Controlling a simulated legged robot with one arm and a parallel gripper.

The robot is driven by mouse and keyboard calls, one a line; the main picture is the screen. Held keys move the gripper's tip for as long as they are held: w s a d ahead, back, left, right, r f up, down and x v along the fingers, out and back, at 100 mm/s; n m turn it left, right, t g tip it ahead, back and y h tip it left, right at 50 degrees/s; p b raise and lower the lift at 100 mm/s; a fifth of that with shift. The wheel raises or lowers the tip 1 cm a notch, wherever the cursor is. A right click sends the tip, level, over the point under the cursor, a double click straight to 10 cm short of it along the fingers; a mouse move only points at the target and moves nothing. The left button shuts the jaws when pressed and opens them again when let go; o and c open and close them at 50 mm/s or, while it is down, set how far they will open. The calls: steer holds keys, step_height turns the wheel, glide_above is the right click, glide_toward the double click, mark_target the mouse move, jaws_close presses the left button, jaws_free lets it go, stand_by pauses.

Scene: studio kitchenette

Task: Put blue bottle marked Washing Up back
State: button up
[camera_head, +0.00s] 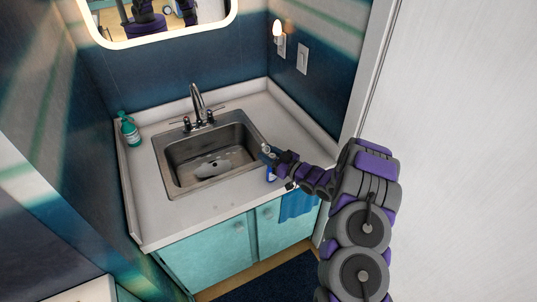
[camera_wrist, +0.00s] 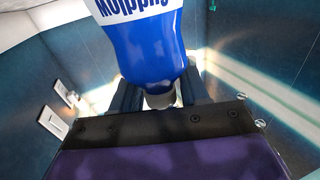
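The blue bottle (camera_wrist: 150,45) with a white label fills the upper middle of the wrist view, its printed lettering upside down in that picture. In the head view my gripper (camera_head: 270,156) is at the right front corner of the sink, above the counter. A small blue part of the bottle (camera_head: 270,174) shows just below it; the rest is hidden by my gripper. I cannot tell whether the bottle's base touches the counter.
A steel sink (camera_head: 181,187) with a tap (camera_head: 197,102) is set in the white counter (camera_head: 147,206). A teal pump bottle (camera_head: 130,130) stands at the back left. A blue towel (camera_head: 297,205) hangs at the cabinet front.

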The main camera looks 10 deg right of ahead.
steer(key=shift+o, duration=0.8)
steer(key=p+v, duration=0.2)
steer(key=v, duration=1)
steer(key=shift+p, duration=0.3)
